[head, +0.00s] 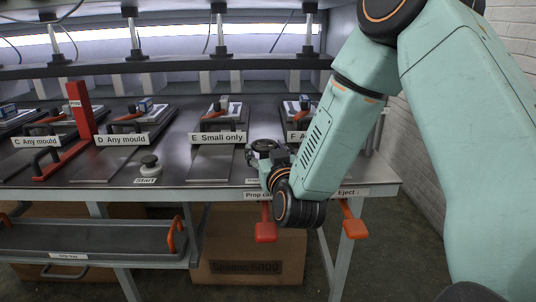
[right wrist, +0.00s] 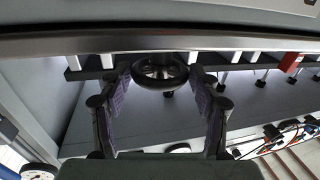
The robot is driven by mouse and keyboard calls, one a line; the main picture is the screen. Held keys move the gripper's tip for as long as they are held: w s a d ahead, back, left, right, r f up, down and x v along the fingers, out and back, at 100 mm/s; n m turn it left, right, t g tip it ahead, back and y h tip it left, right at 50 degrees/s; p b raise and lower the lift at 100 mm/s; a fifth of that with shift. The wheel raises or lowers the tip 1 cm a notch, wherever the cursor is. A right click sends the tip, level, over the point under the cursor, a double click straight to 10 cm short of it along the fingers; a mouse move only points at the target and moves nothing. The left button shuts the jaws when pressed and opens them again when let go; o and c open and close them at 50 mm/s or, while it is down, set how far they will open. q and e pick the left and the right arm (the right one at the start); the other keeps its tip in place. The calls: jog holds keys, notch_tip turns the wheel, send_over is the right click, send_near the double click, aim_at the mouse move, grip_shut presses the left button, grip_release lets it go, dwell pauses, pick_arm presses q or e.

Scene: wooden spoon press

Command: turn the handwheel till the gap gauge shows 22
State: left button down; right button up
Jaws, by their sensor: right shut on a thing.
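The dark, round handwheel (head: 264,146) is at the right part of the press's front edge in the head view. It also shows in the right wrist view (right wrist: 160,72), between the two fingers. My right gripper (head: 262,158) is at the handwheel and shut on it, with one finger on either side of the wheel in the right wrist view (right wrist: 160,88). A round white dial (right wrist: 38,172) is cut off at the lower left of that view. I cannot tell whether it is the gap gauge, and no reading is legible. My left gripper is not in view.
Labelled bays C, D, E and F hold moulds along the bench (head: 215,165). A red prop (head: 80,115) stands at left, with a Start button (head: 149,163) nearer. A grey tray (head: 90,238) is lower left.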

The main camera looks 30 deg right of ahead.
jog(key=shift+a+m+g+h, duration=0.15)
jog(key=shift+m+g+h, duration=0.35)
jog(key=shift+m+h, duration=0.5)
jog(key=o, duration=1)
jog(key=shift+a, duration=0.1)
jog(key=v, duration=0.7)
jog(key=shift+s+a, duration=0.1)
jog(key=shift+s, duration=0.05)
